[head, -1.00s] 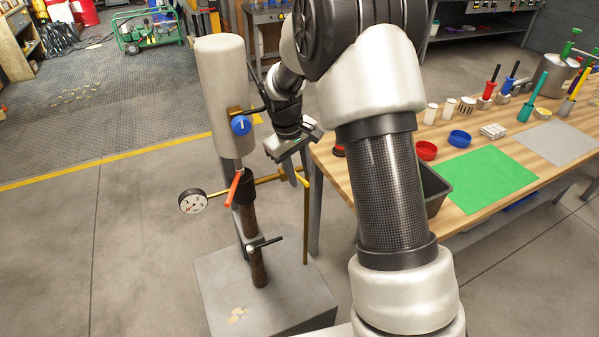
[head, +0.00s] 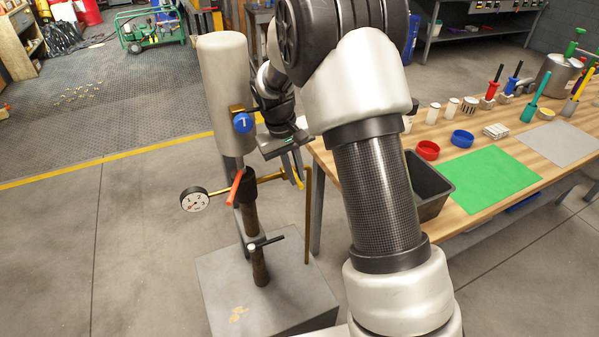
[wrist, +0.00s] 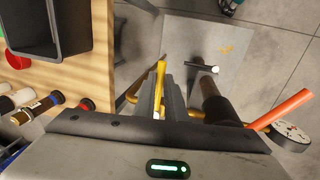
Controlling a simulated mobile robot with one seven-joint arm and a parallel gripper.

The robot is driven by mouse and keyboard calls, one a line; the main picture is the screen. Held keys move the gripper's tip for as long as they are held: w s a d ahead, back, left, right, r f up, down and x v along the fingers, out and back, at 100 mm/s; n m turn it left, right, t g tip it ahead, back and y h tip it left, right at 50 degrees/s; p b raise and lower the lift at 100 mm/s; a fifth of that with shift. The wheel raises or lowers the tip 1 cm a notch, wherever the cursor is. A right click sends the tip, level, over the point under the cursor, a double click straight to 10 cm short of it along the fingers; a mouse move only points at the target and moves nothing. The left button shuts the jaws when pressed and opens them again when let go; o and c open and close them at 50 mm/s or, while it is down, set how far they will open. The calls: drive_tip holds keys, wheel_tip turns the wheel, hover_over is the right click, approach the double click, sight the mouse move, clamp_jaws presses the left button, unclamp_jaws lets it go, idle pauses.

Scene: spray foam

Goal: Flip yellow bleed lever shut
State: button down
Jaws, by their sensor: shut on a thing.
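The yellow bleed lever (head: 299,182) is by the right end of the brass side pipe (head: 268,178), next to the thin brown drain tube (head: 307,215). In the head view my gripper (head: 292,165) reaches down to it from above, with its fingers around it. In the wrist view the lever (wrist: 160,76) shows as a yellow bar between the two dark fingers (wrist: 161,97). My gripper is shut on it. The lever's pivot is mostly hidden by the fingers.
Left of my gripper are the grey cylinder (head: 222,95), blue knob (head: 242,123), red-orange lever (head: 235,187) and dial gauge (head: 194,199). A black-handled valve (head: 265,242) is lower. The wooden bench (head: 460,215) with a black bin (head: 432,190) is right.

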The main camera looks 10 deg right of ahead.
drive_tip(key=c, duration=1.8)
unclamp_jaws()
wheel_tip(320, 180, up, 10)
drive_tip(key=s+d+r+m+t+y+p, duration=0.1)
drive_tip(key=s+r+t+p, duration=0.2)
drive_tip(key=s+r, duration=1.15)
drive_tip(key=s+r+m+t+y+p, duration=0.1)
drive_tip(key=s+t+p, duration=0.1)
drive_tip(key=s, duration=1.1)
drive_tip(key=shift+s+a, duration=0.15)
drive_tip(key=shift+s, duration=0.15)
